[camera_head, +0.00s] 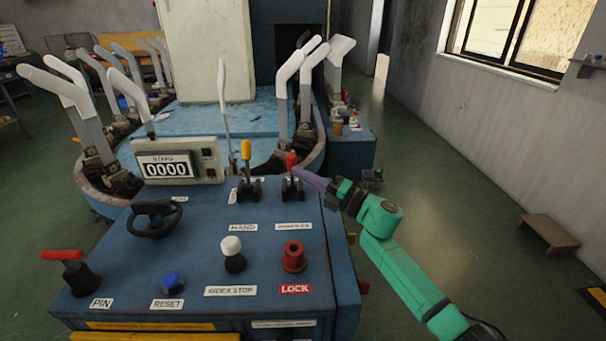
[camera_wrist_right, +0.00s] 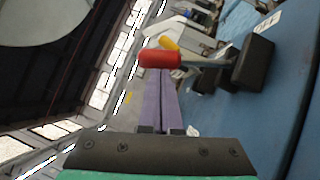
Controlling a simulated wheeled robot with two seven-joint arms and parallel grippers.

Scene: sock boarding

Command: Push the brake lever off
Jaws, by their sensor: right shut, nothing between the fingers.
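The brake lever (camera_head: 291,162) has a red grip and rises from a black base at the back right of the blue console, behind a small white label. In the right wrist view its red grip (camera_wrist_right: 160,58) lies across the picture, just beyond the fingertips. My right gripper (camera_head: 300,173) comes in from the right, its purple fingers shut and empty, with the tips at the lever just below the red grip. In the wrist view the closed fingers (camera_wrist_right: 160,80) end at the grip; I cannot tell whether they touch it. My left gripper is not in view.
A yellow-handled lever (camera_head: 246,150) stands just left of the brake lever. The console also carries a counter box (camera_head: 178,161), a black handwheel (camera_head: 154,219), a white knob (camera_head: 232,246) and a red lock knob (camera_head: 294,256). White sock forms (camera_head: 68,90) ring the machine behind.

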